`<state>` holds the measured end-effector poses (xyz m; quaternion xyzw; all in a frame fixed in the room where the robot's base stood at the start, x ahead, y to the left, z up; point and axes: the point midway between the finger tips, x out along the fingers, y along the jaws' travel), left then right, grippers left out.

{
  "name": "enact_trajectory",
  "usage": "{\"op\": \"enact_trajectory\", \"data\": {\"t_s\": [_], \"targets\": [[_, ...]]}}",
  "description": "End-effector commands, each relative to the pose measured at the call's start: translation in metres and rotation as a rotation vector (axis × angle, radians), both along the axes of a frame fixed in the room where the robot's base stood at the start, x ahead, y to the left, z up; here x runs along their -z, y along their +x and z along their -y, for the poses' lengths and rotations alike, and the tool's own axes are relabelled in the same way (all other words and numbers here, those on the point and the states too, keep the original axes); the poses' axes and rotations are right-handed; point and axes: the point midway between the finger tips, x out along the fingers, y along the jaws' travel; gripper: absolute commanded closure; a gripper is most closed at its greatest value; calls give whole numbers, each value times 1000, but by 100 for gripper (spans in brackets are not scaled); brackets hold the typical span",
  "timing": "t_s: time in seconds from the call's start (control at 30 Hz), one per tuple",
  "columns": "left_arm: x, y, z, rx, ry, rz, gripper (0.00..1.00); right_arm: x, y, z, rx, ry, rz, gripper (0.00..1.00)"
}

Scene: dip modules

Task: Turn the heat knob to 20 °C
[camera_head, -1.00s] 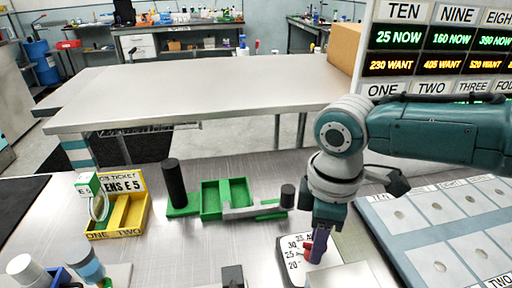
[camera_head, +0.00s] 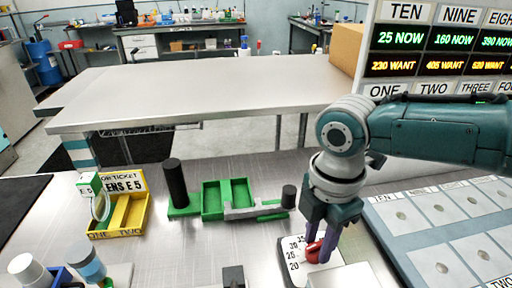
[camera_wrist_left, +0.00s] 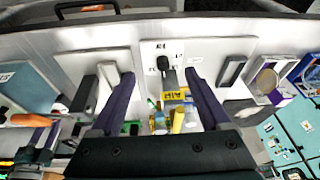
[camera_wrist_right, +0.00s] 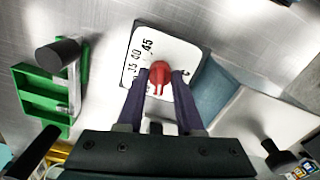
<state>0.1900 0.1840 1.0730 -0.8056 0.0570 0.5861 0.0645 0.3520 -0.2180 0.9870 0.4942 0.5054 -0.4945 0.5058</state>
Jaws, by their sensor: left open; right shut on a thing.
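The red heat knob (camera_head: 313,251) sits on a white dial plate (camera_head: 293,265) at the bottom of the head view. Marks 35, 30, 25 and 20 show beside it. My right gripper (camera_head: 319,248) points down with one finger on each side of the knob, shut on it. In the right wrist view the knob (camera_wrist_right: 159,73) is between the fingertips, and 35, 40 and 45 show on the plate (camera_wrist_right: 165,45). Where the knob points against the scale is unclear. My left gripper (camera_wrist_left: 160,82) is open and empty, seen only in its wrist view.
A green tray (camera_head: 212,200) with a black cylinder (camera_head: 175,184) stands left of the dial. A yellow tray (camera_head: 118,216) is farther left. A grey panel of numbered slots (camera_head: 436,232) lies at right. A pale box (camera_head: 340,276) is close below the knob.

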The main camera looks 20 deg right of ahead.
Motion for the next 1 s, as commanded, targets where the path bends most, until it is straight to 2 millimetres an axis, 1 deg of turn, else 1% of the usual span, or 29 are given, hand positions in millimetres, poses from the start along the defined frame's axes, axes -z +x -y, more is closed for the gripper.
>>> {"op": "enact_trajectory", "data": {"t_s": [0.5,0.53,0.7,0.8,1.0], "targets": [[0,0,0,1,1,0,20,-1,0,-2,-22,4,0,100],[0,0,0,1,1,0,20,-1,0,-2,-22,4,0,62],[0,0,1,-1,-2,0,20,-1,0,-1,-20,3,0,43],[0,0,1,-4,-5,0,20,-1,0,-1,-20,2,0,34],[0,0,2,-5,-9,0,20,0,0,0,-19,1,0,34]]}}
